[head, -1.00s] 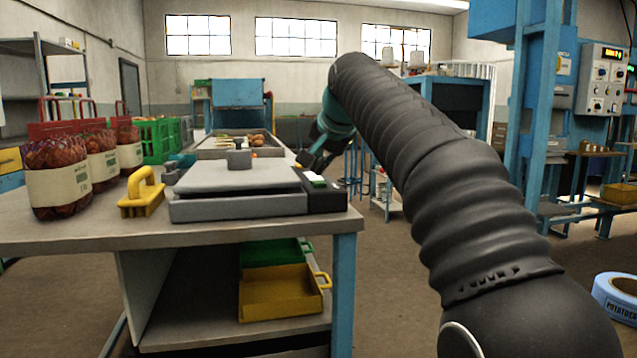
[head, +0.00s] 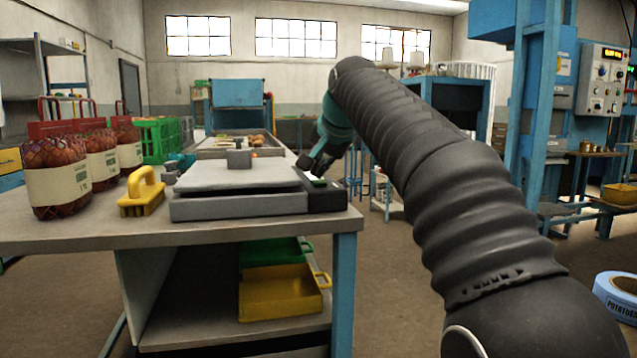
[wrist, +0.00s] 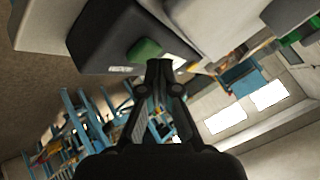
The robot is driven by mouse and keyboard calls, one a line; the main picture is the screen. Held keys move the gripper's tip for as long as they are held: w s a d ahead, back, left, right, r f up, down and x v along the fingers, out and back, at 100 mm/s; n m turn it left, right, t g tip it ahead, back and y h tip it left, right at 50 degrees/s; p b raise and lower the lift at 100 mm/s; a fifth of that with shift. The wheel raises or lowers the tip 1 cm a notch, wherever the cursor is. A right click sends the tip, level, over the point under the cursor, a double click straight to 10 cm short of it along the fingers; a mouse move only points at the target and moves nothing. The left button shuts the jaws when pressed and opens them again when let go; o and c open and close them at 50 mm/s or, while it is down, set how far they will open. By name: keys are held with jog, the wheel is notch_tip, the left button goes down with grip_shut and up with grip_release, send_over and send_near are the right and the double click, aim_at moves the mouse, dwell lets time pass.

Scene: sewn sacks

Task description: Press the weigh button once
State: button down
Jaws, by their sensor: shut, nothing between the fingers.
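The weigh button is a green button (wrist: 146,50) on a black box (wrist: 105,30) in the wrist view. The black box (head: 328,199) is at the right end of a grey scale (head: 238,205) on the bench in the head view. There, a bit of the green button (head: 319,183) shows just below the fingertips. My gripper (head: 309,170) is shut and empty, tilted down over the box. In the wrist view its fingertips (wrist: 165,66) are right by the button's edge. I cannot tell whether they touch it.
Several netted sacks (head: 58,180) stand at the bench's left. Green and yellow trays (head: 280,295) are on the lower shelf.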

aim_at(320, 182)
jog(key=shift+f+b, duration=0.3)
jog(key=shift+f, duration=0.2)
dwell(0.7)
dwell(0.3)
jog(key=shift+r+p, duration=0.95)
jog(key=shift+p, duration=0.15)
notch_tip(320, 182, up, 3)
jog(key=p, duration=0.2)
jog(key=shift+f+p, duration=0.15)
jog(key=shift+p, duration=0.25)
jog(key=shift+r+p, duration=0.3)
jog(key=shift+r, duration=0.8)
